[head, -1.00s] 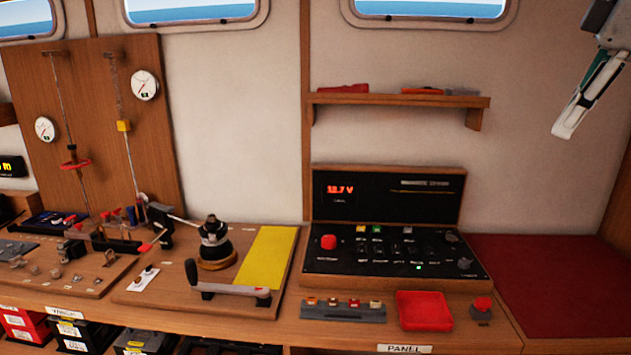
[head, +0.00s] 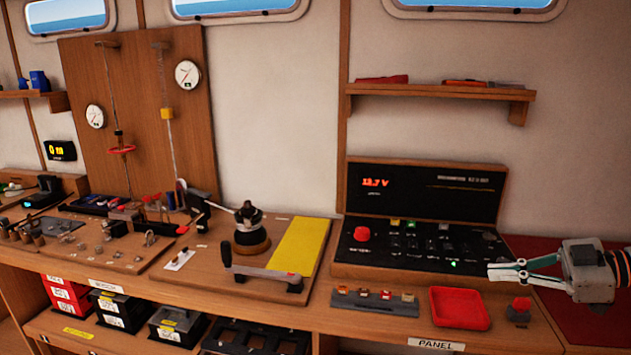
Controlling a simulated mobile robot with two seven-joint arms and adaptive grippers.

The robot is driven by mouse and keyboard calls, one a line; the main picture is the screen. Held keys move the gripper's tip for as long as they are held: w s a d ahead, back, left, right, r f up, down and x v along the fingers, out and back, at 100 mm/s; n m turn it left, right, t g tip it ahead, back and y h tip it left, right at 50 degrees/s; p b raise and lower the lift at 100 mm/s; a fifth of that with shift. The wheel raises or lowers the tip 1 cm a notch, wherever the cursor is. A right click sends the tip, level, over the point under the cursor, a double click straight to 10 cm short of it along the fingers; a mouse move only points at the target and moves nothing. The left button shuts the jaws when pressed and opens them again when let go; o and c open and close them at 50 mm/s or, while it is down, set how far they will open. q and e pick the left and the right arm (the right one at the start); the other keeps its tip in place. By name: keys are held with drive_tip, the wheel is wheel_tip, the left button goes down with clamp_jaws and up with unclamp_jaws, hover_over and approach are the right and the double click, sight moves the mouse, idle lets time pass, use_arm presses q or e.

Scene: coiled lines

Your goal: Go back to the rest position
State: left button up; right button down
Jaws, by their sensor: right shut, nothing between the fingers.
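My right gripper (head: 490,270) comes in from the right edge in the head view. Its fingers point left, and they are shut with nothing between them. In the picture the fingertips overlap the right side of the black control panel (head: 400,250), above the red tray (head: 460,308). Whether they touch the panel I cannot tell. My left gripper does not show.
A red knob block (head: 519,309) and a fuse strip (head: 374,301) stand along the counter front. A winch (head: 251,230) with a crank handle (head: 262,279) and a yellow plate (head: 298,246) are further left. A shelf (head: 440,93) hangs above. The red cushion (head: 565,300) lies right.

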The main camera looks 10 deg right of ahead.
drive_tip(key=s+a+f+m+t+h+b, duration=0.1)
drive_tip(key=s+a+f+m+t+h, duration=0.1)
drive_tip(key=f, duration=0.8)
drive_tip(key=s+a+f+m+t+h+b, duration=0.1)
drive_tip(key=a+f+m+t, duration=0.15)
drive_tip(key=f, duration=0.65)
drive_tip(key=s+a+f+m+t+h, duration=0.2)
drive_tip(key=f+m, duration=0.1)
drive_tip(key=f, duration=0.7)
drive_tip(key=s+a+f+m+g+h+b, duration=0.2)
drive_tip(key=s+a+f+m+g+h, duration=0.1)
drive_tip(key=s+a+f, duration=1.1)
wheel_tip(320, 180, down, 4)
drive_tip(key=shift+s+a+g+h, duration=0.2)
drive_tip(key=shift+a+g+h, duration=0.2)
drive_tip(key=shift+a+g, duration=0.25)
